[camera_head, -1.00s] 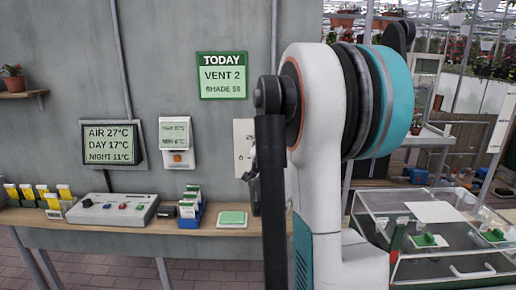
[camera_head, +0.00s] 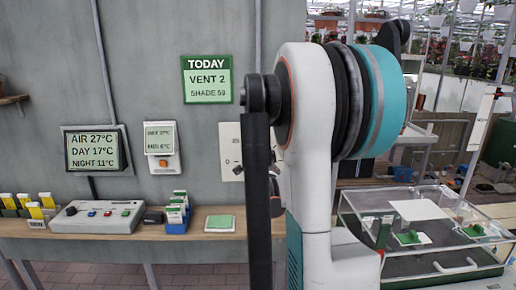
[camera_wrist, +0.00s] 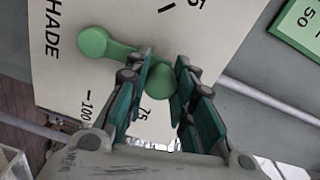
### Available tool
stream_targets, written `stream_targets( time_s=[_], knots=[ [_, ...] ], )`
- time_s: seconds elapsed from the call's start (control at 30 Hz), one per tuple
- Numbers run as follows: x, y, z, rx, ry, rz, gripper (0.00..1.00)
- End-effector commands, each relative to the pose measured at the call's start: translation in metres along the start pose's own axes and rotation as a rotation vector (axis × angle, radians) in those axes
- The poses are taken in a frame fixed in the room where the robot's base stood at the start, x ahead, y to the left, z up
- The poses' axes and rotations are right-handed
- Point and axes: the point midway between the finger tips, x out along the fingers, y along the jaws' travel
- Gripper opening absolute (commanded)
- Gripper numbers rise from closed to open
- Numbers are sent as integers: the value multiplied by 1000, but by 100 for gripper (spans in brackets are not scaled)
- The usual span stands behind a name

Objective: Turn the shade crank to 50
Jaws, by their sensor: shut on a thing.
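The shade crank (camera_wrist: 118,52) shows in the wrist view as a green arm with a round green end at the upper left and a knob at its lower right. It is mounted on a pale dial plate (camera_wrist: 70,70) marked SHADE, 75 and 100, with another mark partly cut off at the top. My gripper (camera_wrist: 163,82) is shut on the knob, one finger on each side. The crank points between the 75 mark and the cut-off mark; the fingers hide that part of the scale. In the head view my arm hides the crank and most of the dial plate (camera_head: 231,142).
A green TODAY sign (camera_head: 208,80) reads VENT 2, SHADE 50. A temperature display (camera_head: 92,150) and a small thermostat (camera_head: 161,148) are on the wall. A bench (camera_head: 150,231) runs below with a control box (camera_head: 98,217). A clear case (camera_head: 425,215) stands at right.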

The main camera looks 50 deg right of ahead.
Motion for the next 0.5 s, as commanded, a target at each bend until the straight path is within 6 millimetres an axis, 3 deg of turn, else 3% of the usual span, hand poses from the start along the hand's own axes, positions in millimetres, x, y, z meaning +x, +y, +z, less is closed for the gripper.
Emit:
stream_targets(
  time_s=[0.23, 0.27, 0.33, 0.37, 0.5],
  knots=[
    [-1, 2, -1, -2, 4, 2, 0],
    [-1, 2, -1, -2, 4, 2, 25],
    [-1, 2, -1, -2, 4, 2, 41],
    [-1, 2, -1, -2, 4, 2, 46],
    [0, 1, -1, -2, 2, 1, 46]
  ],
)
